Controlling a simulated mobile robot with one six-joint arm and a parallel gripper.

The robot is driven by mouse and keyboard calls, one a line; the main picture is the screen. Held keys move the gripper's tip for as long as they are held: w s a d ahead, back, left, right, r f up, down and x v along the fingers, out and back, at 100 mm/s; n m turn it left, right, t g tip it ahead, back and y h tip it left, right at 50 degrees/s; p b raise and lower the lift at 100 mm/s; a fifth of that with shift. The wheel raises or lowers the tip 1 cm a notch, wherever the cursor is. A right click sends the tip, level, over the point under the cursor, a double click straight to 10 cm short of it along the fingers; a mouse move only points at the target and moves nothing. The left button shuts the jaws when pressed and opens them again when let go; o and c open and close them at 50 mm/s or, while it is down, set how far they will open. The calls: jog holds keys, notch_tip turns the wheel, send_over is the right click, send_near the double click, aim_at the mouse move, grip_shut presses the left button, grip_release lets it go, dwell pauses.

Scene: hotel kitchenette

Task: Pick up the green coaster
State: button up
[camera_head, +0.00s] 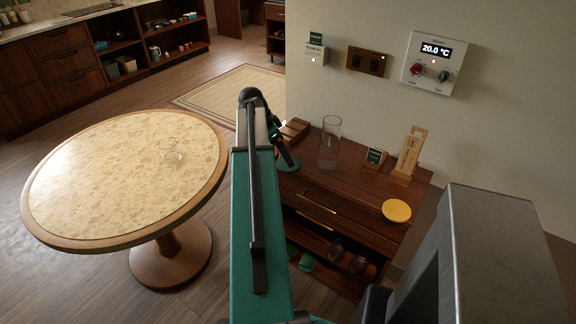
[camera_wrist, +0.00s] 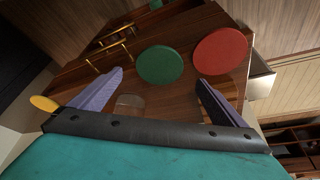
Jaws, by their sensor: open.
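The green coaster (camera_wrist: 160,64) is a flat round disc on the dark wooden cabinet top. In the wrist view it lies just beyond and between the fingertips of my gripper (camera_wrist: 159,77), which is open with nothing between its fingers. In the head view the green coaster (camera_head: 289,167) shows at the cabinet's left end, partly hidden by my arm. A red coaster (camera_wrist: 221,52) lies close to its right in the wrist view. A yellow coaster (camera_head: 397,211) lies at the cabinet's front right corner and also shows at the wrist view's left edge (camera_wrist: 44,103).
On the cabinet (camera_head: 345,190) stand a clear glass vase (camera_head: 330,142), a small green sign (camera_head: 375,157) and a wooden stand (camera_head: 409,152). The wall is close behind. A round table (camera_head: 60,215) with a glass-like item (camera_head: 170,148) stands left, with open floor beyond.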

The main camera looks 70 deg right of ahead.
jog(key=shift+f, duration=0.1)
jog(key=shift+p+x, duration=1)
jog(key=shift+x, duration=1.45)
jog(key=shift+s, duration=0.1)
jog(key=shift+c, duration=0.4)
jog(key=c, duration=1.1)
